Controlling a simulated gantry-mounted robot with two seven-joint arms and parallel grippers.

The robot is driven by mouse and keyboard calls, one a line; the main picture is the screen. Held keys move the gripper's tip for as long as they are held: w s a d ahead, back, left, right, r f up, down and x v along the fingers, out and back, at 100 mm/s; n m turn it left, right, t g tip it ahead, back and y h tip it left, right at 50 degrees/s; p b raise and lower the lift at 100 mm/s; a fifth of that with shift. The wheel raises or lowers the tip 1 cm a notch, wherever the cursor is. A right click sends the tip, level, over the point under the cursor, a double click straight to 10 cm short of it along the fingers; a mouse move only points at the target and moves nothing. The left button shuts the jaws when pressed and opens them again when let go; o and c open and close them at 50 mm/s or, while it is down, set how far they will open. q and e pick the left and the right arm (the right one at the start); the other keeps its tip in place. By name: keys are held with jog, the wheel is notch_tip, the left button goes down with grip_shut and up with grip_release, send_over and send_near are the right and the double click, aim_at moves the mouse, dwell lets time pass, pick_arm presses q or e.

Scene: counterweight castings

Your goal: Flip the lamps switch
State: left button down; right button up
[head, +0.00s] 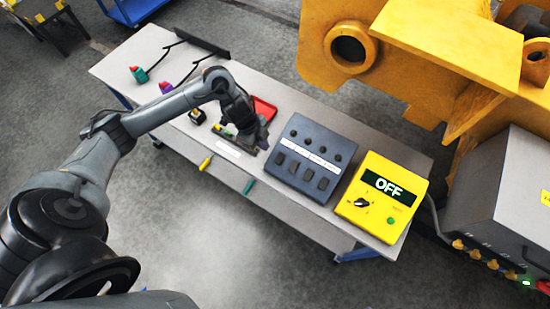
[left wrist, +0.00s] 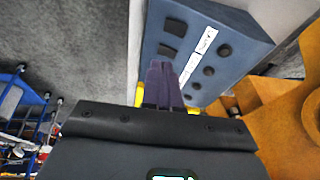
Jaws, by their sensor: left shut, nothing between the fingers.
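A dark blue-grey switch panel (head: 305,157) lies on the grey bench, with several dark rocker switches (head: 294,167) along its near side, several round dark parts (head: 308,141) along its far side and a white label strip between. I cannot read the labels, so I cannot tell which switch is for the lamps. My left gripper (head: 262,141) is just left of the panel, low over the bench. In the left wrist view its dark purple fingers (left wrist: 164,82) are together and empty, overlapping the panel (left wrist: 236,28); contact cannot be told. My right gripper is not in view.
A yellow box (head: 381,197) reading OFF, with a knob and green button, stands right of the panel. A red tray (head: 264,110) is behind my left gripper. Red-green and purple-red items lie on the bench's left part. A large yellow casting (head: 420,60) rises behind the bench.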

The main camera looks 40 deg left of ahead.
pick_arm(q)
send_over(279, 163)
jog(key=s, duration=0.2)
jog(key=f, duration=0.7)
jog(key=a+f, duration=0.1)
jog(key=f, duration=0.3)
jog(key=shift+w+f, duration=0.1)
jog(key=shift+w+f+p, duration=0.3)
jog(key=shift+w+f, duration=0.05)
jog(key=shift+f, duration=0.45)
jog(key=shift+a+f, duration=0.1)
jog(key=shift+f, duration=0.1)
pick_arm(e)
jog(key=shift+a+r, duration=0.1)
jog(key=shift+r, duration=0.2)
pick_arm(q)
jog(key=shift+w, duration=0.1)
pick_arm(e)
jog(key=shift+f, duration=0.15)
